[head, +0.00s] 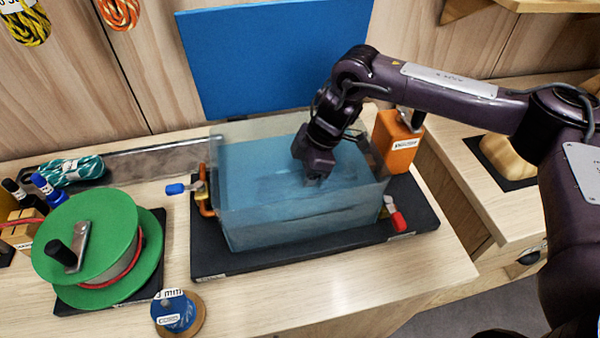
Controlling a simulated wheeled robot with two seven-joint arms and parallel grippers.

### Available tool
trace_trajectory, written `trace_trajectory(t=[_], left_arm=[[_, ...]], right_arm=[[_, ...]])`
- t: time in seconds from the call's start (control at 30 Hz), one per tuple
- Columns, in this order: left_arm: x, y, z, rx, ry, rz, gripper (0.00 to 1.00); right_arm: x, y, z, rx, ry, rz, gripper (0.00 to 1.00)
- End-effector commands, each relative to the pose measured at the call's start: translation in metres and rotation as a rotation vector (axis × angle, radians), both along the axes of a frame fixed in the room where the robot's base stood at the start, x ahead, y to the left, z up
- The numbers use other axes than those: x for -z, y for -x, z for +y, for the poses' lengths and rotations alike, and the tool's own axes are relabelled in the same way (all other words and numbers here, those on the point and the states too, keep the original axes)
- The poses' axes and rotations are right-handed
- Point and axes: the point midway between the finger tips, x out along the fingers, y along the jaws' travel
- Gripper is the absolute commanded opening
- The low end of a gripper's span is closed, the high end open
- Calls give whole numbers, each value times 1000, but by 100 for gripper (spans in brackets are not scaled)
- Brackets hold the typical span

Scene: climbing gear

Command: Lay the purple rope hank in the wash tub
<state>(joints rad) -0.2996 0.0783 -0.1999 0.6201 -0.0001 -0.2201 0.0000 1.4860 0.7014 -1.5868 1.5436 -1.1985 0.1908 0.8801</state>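The wash tub (300,208) is a clear-walled box of blue water on a black mat in the middle of the bench. My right arm reaches in from the right, and my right gripper (316,178) points down inside the tub, at or in the water. Its fingertips are too dark and blurred to show whether they are apart or closed. I cannot make out a purple rope hank; faint darker shapes show in the water beside the gripper but I cannot tell what they are. My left gripper is out of view.
A green reel (92,245) stands left, with a teal-and-white rope hank (72,170) behind it. A blue cord spool (175,312) sits at the front. An orange block (396,141) is behind the tub's right side. Valves with blue (175,188) and red (397,221) handles flank the tub.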

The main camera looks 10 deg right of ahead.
Motion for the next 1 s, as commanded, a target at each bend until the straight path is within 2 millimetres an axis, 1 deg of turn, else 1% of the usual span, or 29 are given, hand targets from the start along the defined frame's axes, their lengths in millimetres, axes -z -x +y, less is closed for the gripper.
trace_trajectory(t=[0.27, 0.37, 0.43, 0.57, 0.77, 0.8, 0.9, 1.0], left_arm=[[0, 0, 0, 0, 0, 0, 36], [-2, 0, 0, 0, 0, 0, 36], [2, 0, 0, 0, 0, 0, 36], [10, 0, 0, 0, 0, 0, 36], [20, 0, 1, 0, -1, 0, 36], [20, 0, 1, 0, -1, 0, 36], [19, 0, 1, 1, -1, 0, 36], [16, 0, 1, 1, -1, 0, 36]], right_arm=[[-1, 0, 0, 0, 0, 0, 67], [-6, 0, 0, -1, 0, 0, 67], [-11, -1, -3, 0, -2, -2, 67], [-33, -1, -12, 1, -3, -4, 67], [-75, 0, -30, 1, -2, -5, 67], [-84, -1, -32, 0, -2, -5, 67], [-101, 0, -39, 1, 0, -4, 67], [-110, 0, -43, 0, 1, -2, 67]])
